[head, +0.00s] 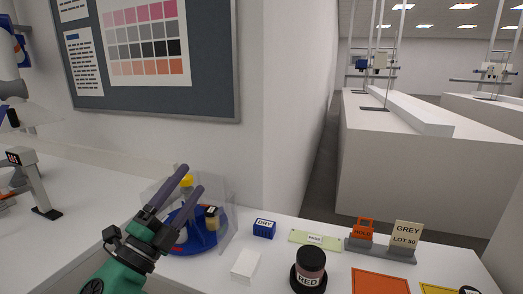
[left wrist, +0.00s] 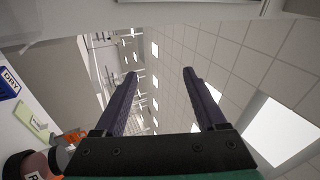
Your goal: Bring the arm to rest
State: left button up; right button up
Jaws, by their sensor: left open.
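My left gripper (head: 190,180) is open, with its two dark purple fingers apart and nothing between them. In the head view it is raised at the lower left, in front of the blue round stand (head: 205,238), and hides part of it. In the left wrist view the open fingers (left wrist: 160,74) point toward the ceiling and the far room, with empty air between them. My right gripper is not in view.
The jar marked RED (head: 311,265) stands at the front middle. Near it are a blue DRY block (head: 264,228), a white block (head: 245,265), a green card (head: 314,240), a GREY LOT 50 sign (head: 406,235), an orange HOLD tag (head: 362,232) and an orange mat (head: 380,282).

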pick_arm(q)
jog(key=s+a+f+n+g+y, duration=0.1)
jog(key=a+f+n+g+y, duration=0.2)
jog(key=a+f+n+y, duration=0.5)
jog(key=s+a+f+n+g+y, duration=0.1)
jog(key=a+f+n+g+y, duration=0.3)
jog(key=f+n, duration=0.7)
jog(key=s+d+f+n+g+h, duration=0.1)
jog(key=s+d+f+g, duration=0.1)
jog(key=s+f+g, duration=0.55)
jog(key=s+d+f+n+g+h, duration=0.1)
jog(key=s+d+f+g, duration=0.15)
jog(key=s+f, duration=0.9)
notch_tip(320, 180, down, 23)
jog(key=s+g, duration=0.1)
jog(key=s, duration=0.1)
jog(key=s+a+f+g, duration=0.1)
jog(key=s+f, duration=0.6)
jog(key=s, duration=0.1)
jog(key=s+a+f, duration=0.2)
jog(key=s+f, duration=0.6)
jog(key=shift+s+a+f+m+g, duration=0.3)
jog(key=shift+s+m+g, duration=0.05)
jog(key=shift+m+g, duration=0.05)
